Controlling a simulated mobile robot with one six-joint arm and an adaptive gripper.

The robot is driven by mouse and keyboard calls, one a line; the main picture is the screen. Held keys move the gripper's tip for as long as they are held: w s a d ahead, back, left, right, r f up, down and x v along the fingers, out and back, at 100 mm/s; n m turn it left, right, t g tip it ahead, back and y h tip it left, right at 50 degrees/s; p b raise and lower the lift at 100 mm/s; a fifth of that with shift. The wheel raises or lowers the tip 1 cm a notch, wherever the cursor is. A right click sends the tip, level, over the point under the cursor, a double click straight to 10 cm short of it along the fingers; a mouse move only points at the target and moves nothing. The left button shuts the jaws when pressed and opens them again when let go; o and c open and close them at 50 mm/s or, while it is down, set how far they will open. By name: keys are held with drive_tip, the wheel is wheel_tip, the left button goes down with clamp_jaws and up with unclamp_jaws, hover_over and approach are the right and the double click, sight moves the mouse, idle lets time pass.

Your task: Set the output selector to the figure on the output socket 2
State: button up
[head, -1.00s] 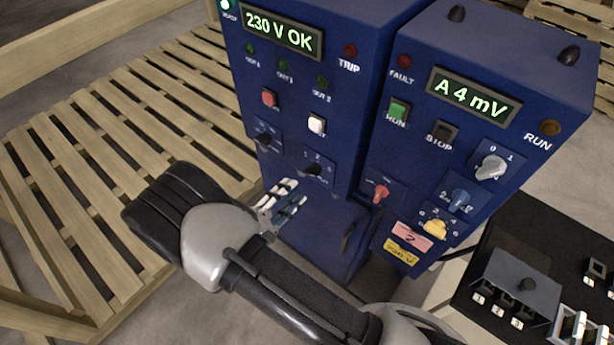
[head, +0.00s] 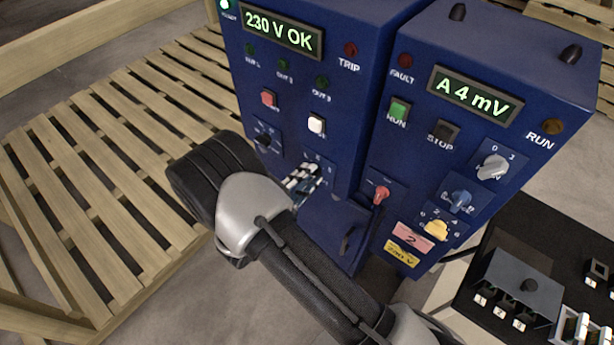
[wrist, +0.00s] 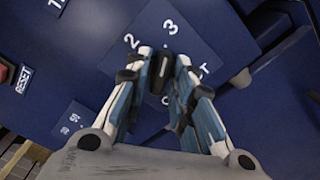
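The output selector is a black knob (wrist: 160,78) on a tilted blue plate (wrist: 205,62) in the wrist view. The figures 2 and 3 show on the plate; my fingers cover part of its lettering. A pale mark shows on the knob, but which figure it points to is unclear. My gripper (wrist: 163,65) is open around the knob, with one finger on each side; I cannot tell whether they touch it. In the head view my gripper (head: 303,180) is at the left cabinet's lower front and hides most of the selector. I cannot make out an output socket 2.
The left cabinet's display (head: 283,32) reads 230 V OK. Beside my gripper are another black selector (head: 264,140), a white button (head: 316,125) and a red knob (head: 381,195). A pink card (head: 412,238) reads 2. A wooden pallet (head: 110,165) lies left.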

clamp_jaws()
drive_tip(key=shift+n, duration=0.4)
drive_tip(key=n, duration=1.1)
drive_tip(key=shift+p, duration=0.4)
idle(0.4)
drive_tip(key=shift+o, duration=1.7)
unclamp_jaws()
drive_tip(key=shift+s, duration=0.1)
